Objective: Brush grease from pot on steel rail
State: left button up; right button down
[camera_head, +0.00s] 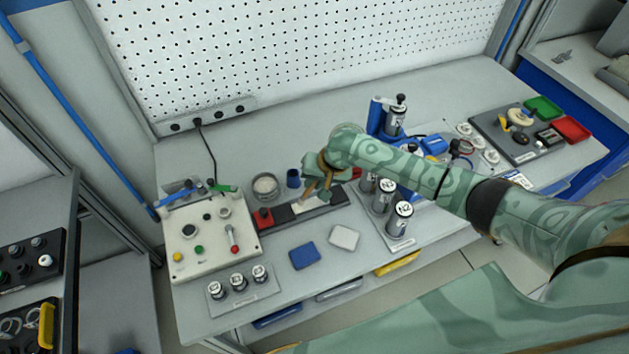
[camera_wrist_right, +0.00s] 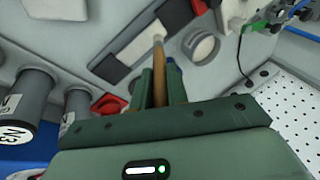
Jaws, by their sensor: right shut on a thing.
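My right gripper (camera_head: 318,190) is shut on a brush with a wooden handle (camera_wrist_right: 158,75), which points away from the jaws. The brush tip overlaps the pale middle of a dark-ended rail (camera_wrist_right: 109,67); I cannot tell whether it touches. In the head view the rail (camera_head: 334,200) lies on the bench below the gripper, partly hidden by it. The grease pot (camera_head: 265,187), round and grey with pale contents, stands just left of the gripper, behind the rail. It also shows in the wrist view (camera_wrist_right: 201,46), right of the brush. My left gripper is not in view.
A small blue cup (camera_head: 293,178) stands between pot and gripper. A control box (camera_head: 209,240) is left of the rail. A blue pad (camera_head: 304,256) and a white pad (camera_head: 344,238) lie in front. Several grey cylinders (camera_head: 399,220) stand close on the right, under my arm.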

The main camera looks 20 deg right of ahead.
dwell(0.4)
jog(key=shift+f+b, duration=0.3)
jog(key=shift+f, duration=0.55)
jog(key=shift+r, duration=0.1)
jog(key=shift+d+p, duration=1.65)
jog(key=shift+d, duration=3.05)
jog(key=shift+a+p, duration=2.45)
jog(key=shift+a, duration=2.3)
